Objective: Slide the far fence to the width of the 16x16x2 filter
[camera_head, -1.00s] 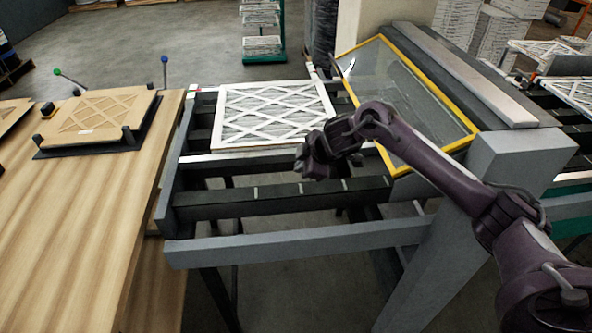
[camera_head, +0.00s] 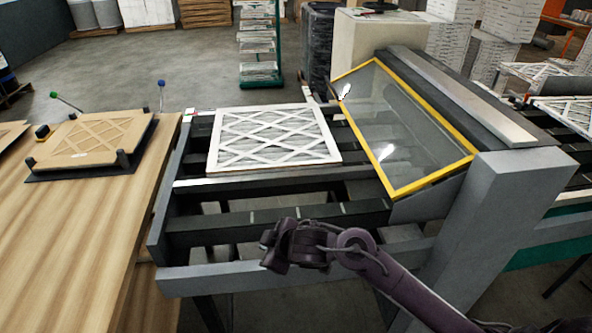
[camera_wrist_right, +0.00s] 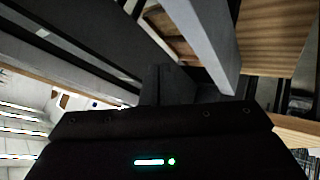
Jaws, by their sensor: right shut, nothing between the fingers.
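A white-framed pleated filter with a lattice face (camera_head: 272,138) lies flat on the dark rails of the grey frame. A pale bar (camera_head: 245,184) runs along its near side. Behind the filter, only bits of a far bar show, with a red-and-white end (camera_head: 191,111) at the left; the filter hides most of it, and I cannot tell how close it sits. My right gripper (camera_head: 272,254) is shut and empty, above the near part of the frame, well nearer than the filter. Its dark fingers show in the right wrist view (camera_wrist_right: 168,85). My left gripper is out of view.
A yellow-edged clear guard (camera_head: 405,125) slopes to the right of the filter. A thick grey post (camera_head: 500,215) stands at the near right. A wooden table (camera_head: 85,215) with a tan filter on a black holder (camera_head: 88,140) is at left. Open rails lie between gripper and filter.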

